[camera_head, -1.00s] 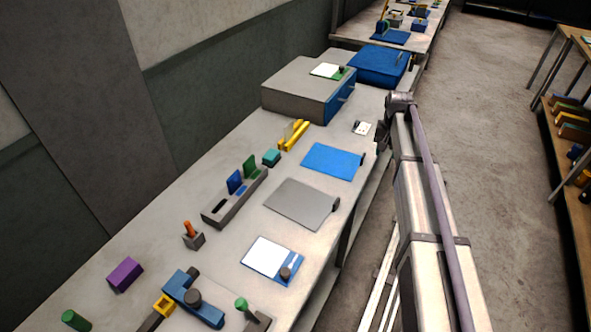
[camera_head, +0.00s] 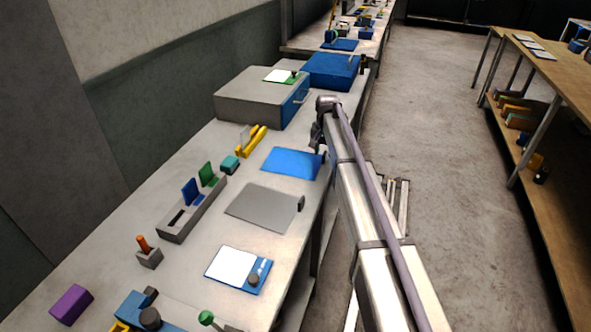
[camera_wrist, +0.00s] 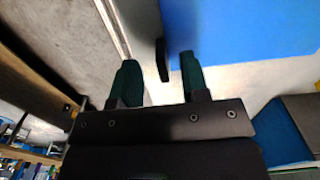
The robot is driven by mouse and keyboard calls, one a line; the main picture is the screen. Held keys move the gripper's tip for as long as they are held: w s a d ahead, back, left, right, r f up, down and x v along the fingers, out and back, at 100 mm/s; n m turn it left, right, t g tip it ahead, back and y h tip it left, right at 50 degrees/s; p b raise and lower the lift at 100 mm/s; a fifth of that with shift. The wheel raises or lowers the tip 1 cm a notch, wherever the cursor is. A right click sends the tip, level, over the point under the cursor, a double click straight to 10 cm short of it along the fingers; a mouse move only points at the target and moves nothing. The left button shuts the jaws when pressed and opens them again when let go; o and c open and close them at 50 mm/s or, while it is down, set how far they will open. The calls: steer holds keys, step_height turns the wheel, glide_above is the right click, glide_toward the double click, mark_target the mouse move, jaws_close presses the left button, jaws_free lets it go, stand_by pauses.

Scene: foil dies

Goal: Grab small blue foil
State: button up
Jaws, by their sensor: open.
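A flat blue sheet (camera_head: 292,163) lies on the bench top. A small upright blue piece (camera_head: 191,191) and an upright green piece (camera_head: 208,174) stand in a long grey rack (camera_head: 178,226). I cannot tell which blue thing is the small foil. My gripper (camera_head: 317,136) is at the bench's right edge, just beyond the blue sheet's far right corner. In the wrist view my gripper (camera_wrist: 160,76) is open and empty, with dark green fingers. The blue sheet (camera_wrist: 240,25) fills the upper right there, and a small dark knob (camera_wrist: 162,60) shows between the fingers.
A grey sheet (camera_head: 262,207) and a white-and-blue pad (camera_head: 237,265) lie nearer. A yellow piece (camera_head: 251,139) and a teal block (camera_head: 230,164) lie left of the blue sheet. A large grey box (camera_head: 250,103) and a blue box (camera_head: 332,70) stand behind.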

step_height(320, 180, down, 3)
steer(key=shift+r+b, duration=0.1)
steer(key=shift+b, duration=0.5)
steer(key=shift+r, duration=0.2)
jaws_close()
